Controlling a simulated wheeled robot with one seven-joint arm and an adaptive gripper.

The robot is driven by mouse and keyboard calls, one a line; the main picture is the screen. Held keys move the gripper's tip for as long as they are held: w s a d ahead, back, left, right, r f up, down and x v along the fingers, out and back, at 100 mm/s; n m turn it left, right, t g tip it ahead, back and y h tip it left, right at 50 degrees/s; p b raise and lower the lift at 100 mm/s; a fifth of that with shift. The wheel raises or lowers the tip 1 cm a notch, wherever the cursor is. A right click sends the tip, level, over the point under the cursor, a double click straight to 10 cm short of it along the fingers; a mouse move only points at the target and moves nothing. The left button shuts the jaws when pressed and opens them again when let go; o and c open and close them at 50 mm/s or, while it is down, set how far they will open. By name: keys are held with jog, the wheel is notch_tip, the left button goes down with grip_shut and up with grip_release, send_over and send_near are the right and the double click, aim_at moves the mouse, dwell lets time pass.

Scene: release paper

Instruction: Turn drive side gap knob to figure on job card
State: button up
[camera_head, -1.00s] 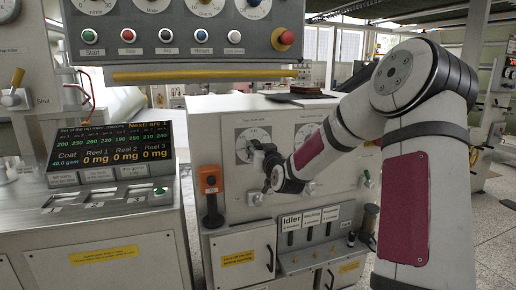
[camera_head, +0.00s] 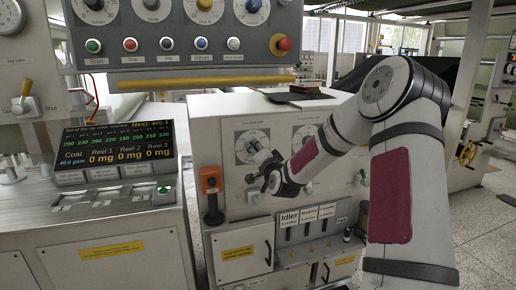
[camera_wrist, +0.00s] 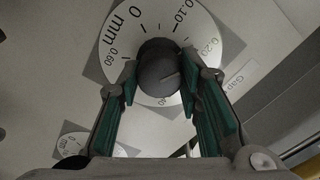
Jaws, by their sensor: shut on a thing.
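A round dark knob (camera_wrist: 158,66) sits at the centre of a white dial (camera_wrist: 190,22) in the wrist view. The dial reads 0 mm, 0.10, 0.20 and 0.60 around its rim; a partly hidden figure ends in 40. The label (camera_wrist: 237,80) beside it starts with "Gap"; the rest is unclear. My gripper (camera_wrist: 159,77) is shut on the knob, with its green-padded fingers on either side. In the head view my gripper (camera_head: 264,169) is at the left dial (camera_head: 247,147) on the pale cabinet. No job card figure is readable.
A second dial (camera_head: 305,139) is right of my gripper, partly behind my arm. An orange box (camera_head: 210,180) stands close on the left. A lit display (camera_head: 118,146) is on the left console. A dark flat item (camera_head: 304,88) lies on the cabinet top.

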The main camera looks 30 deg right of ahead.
jog(key=m+p, duration=0.2)
jog(key=m, duration=0.2)
jog(key=m+p, duration=0.2)
jog(key=m, duration=0.1)
jog(key=m+p, duration=0.2)
jog(key=m, duration=0.2)
jog(key=shift+f+m, duration=0.25)
jog(key=shift+m, duration=0.05)
dwell(0.4)
jog(key=o, duration=1.2)
jog(key=shift+c, duration=0.2)
jog(key=shift+s, duration=0.15)
jog(key=v, duration=1.1)
jog(key=shift+s, duration=0.35)
jog(key=shift+a+r, duration=0.1)
jog(key=shift+a, duration=0.05)
jog(key=shift+a, duration=0.1)
